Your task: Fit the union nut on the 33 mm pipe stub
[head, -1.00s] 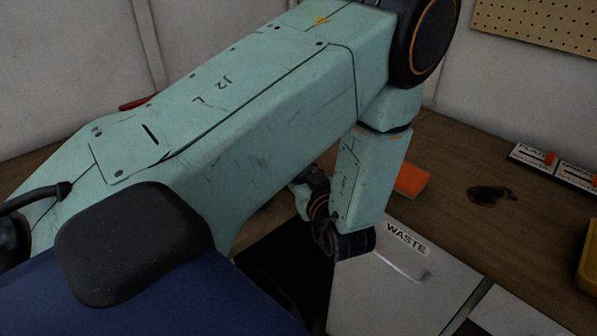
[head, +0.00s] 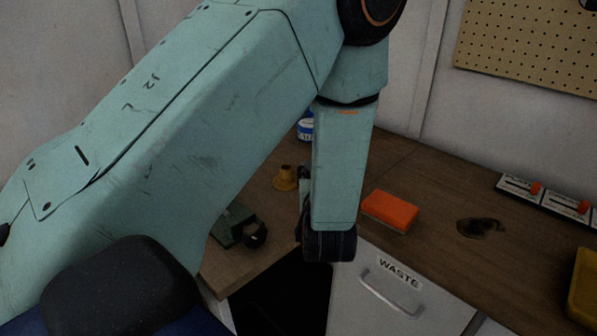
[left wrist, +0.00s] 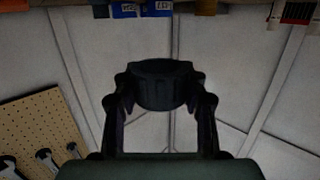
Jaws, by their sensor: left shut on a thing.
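A dark ribbed round nut (left wrist: 160,84), apparently the union nut, is clamped between the fingertips of my left gripper (left wrist: 161,92) in the left wrist view. The gripper is shut on it, and the pale wall lies behind. In the head view my left arm comes in from the left and bends down over the bench; the fingers and nut are hidden there behind the arm. I cannot make out the 33 mm pipe stub in either view. My right gripper is not in view.
On the wooden bench (head: 420,190) are an orange block (head: 390,211), a brass-coloured fitting (head: 285,178), a dark green object with a black round end (head: 240,228) and a dark stain. A WASTE drawer (head: 385,295) is in front. A pegboard (head: 530,45) hangs behind.

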